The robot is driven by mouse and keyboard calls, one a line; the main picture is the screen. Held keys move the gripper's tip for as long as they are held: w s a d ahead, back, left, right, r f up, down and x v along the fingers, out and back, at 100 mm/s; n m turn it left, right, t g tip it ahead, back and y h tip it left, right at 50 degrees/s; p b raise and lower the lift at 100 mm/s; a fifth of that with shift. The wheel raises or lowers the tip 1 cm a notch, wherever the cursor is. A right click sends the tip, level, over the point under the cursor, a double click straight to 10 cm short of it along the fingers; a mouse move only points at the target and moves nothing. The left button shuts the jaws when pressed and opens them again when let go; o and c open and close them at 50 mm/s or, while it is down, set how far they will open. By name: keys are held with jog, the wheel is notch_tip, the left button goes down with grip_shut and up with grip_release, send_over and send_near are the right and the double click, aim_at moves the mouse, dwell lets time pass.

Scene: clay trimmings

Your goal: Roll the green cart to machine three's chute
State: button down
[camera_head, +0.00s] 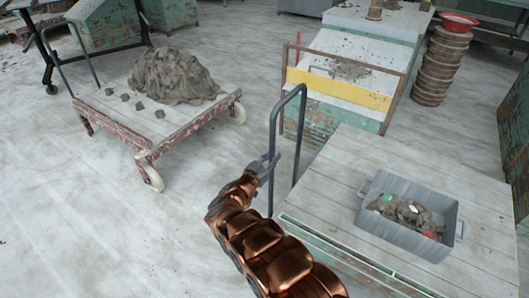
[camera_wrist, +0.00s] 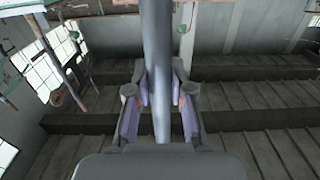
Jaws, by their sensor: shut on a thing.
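The green cart (camera_head: 330,178) is at lower right, with a pale plank deck and a green edge. Its grey tube handle (camera_head: 272,135) rises at the deck's left end. My gripper (camera_head: 264,166) is shut on the handle's near upright post. In the wrist view, the handle bar (camera_wrist: 161,60) runs between the two fingers of my gripper (camera_wrist: 160,108). A grey bin (camera_head: 385,235) holding clay and small red, green and white bits sits on the deck. No number three shows, so I cannot tell which machine is three or where its chute is.
A red cart (camera_head: 150,153) with a clay heap (camera_head: 175,75) stands at upper left. A green-sided station with a yellow board (camera_head: 340,90) is close behind the green cart. Stacked brown rings (camera_head: 440,68) under a red bowl stand at upper right. The left floor is clear.

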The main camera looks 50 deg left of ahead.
jog(key=shift+s+a, duration=0.25)
jog(key=shift+a, duration=0.65)
jog(key=shift+s+a, duration=0.2)
jog(key=shift+a, duration=0.65)
jog(key=shift+c, duration=1.6)
grip_release()
jog(key=p+v, duration=0.5)
jog(key=v, duration=0.4)
jog(key=shift+d, duration=0.1)
